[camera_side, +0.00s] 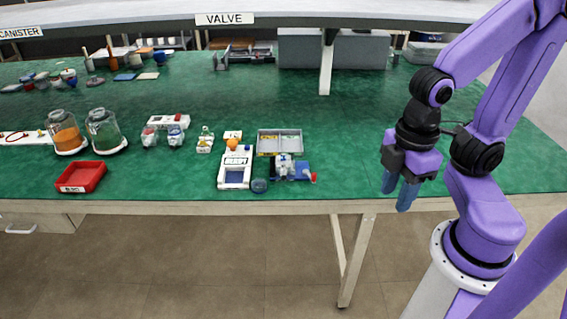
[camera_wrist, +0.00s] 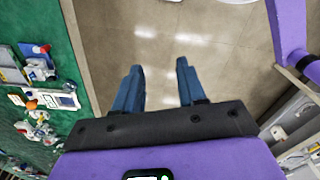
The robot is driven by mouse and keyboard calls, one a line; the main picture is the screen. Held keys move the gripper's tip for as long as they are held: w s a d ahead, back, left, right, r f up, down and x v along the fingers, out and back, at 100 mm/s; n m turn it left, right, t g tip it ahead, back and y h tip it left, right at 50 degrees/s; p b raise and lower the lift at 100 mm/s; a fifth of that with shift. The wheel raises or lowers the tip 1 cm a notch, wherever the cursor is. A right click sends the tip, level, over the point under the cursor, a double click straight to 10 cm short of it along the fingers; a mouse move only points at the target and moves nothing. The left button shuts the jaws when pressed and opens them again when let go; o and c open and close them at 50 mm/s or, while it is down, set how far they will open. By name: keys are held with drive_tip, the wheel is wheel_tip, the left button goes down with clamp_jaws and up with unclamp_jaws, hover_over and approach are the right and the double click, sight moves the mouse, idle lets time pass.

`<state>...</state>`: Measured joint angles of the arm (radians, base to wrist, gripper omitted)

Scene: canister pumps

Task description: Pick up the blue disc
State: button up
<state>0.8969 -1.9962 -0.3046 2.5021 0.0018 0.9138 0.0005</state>
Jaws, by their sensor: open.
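The blue disc (camera_side: 260,185) is a small, dark blue round piece lying flat near the front edge of the green table. In the side view it sits between a white device (camera_side: 234,168) with a blue panel and a blue-based pump (camera_side: 287,169). In the wrist view the disc (camera_wrist: 70,87) is small at the left, by the table edge. My gripper (camera_side: 397,191) is open and empty, well to the right of the disc, near the table's front edge. In the wrist view its blue fingers (camera_wrist: 159,68) are apart with only floor between them.
A grey two-part tray (camera_side: 279,136) stands behind the pump. A red bin (camera_side: 82,177) and two jars (camera_side: 104,131) stand at left. The green surface between pump and gripper is clear. A shelf marked VALVE (camera_side: 225,19) hangs above the back.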

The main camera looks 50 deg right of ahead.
drive_tip(key=w+a+r+m, duration=0.15)
drive_tip(key=w+a, duration=0.25)
drive_tip(key=w, duration=0.8)
drive_tip(key=m, duration=0.2)
hover_over(281, 155)
wheel_tip(281, 155, down, 4)
drive_tip(key=f, duration=1.1)
drive_tip(key=shift+w+d+f, duration=0.1)
drive_tip(key=shift+d+f, duration=0.1)
drive_tip(key=shift+d, duration=0.05)
drive_tip(key=shift+a+f, duration=0.15)
drive_tip(key=shift+f, duration=1.35)
drive_tip(key=shift+a+f, duration=0.1)
drive_tip(key=shift+f, duration=1.4)
clamp_jaws()
